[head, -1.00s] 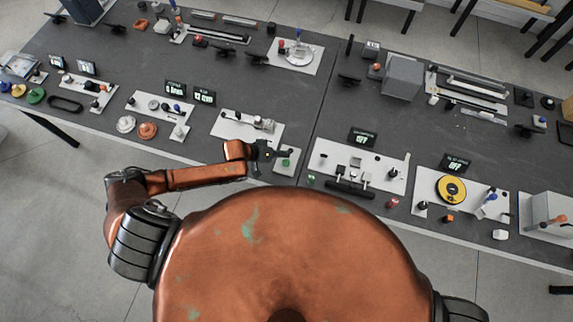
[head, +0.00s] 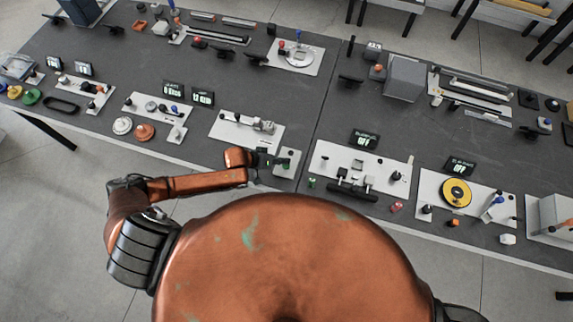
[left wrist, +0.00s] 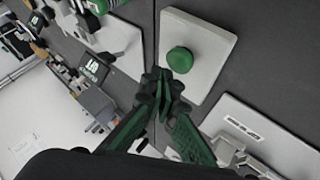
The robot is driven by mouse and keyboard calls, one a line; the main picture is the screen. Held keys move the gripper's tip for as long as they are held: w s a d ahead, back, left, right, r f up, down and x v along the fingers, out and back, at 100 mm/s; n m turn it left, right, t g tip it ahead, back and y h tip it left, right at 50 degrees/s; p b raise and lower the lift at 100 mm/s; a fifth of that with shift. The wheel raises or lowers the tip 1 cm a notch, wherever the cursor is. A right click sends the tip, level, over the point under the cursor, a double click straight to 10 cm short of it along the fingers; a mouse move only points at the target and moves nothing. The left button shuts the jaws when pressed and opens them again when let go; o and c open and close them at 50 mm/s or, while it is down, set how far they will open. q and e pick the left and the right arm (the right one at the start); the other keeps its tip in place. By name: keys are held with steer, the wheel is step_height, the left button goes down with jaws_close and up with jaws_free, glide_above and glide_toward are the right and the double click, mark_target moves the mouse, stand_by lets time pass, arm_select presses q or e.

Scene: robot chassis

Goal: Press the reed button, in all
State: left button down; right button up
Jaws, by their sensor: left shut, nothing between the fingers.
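A green round button sits on a small white plate (head: 291,157) near the table's front edge in the head view. The left wrist view shows the green button (left wrist: 180,60) clearly on its plate (left wrist: 205,45). My left gripper (head: 272,161) is beside the plate's left side in the head view. In the left wrist view its dark green fingertips (left wrist: 164,90) are together and empty, just below and left of the button in the picture. I cannot tell whether they touch the plate; the button looks uncovered. No label reading "reed" is legible. My right gripper is not in view.
A white plate with a grey device (head: 250,128) lies behind my left gripper. To the right stands a plate with a black bar (head: 351,190), beside a small green cylinder (head: 311,183). A seam in the dark table (head: 316,110) runs between them.

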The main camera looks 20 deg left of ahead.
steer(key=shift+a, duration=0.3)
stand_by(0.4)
arm_select(q)
steer(key=shift+f, duration=0.1)
steer(key=shift+f, duration=0.3)
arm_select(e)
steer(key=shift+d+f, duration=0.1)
arm_select(q)
steer(key=shift+f, duration=0.1)
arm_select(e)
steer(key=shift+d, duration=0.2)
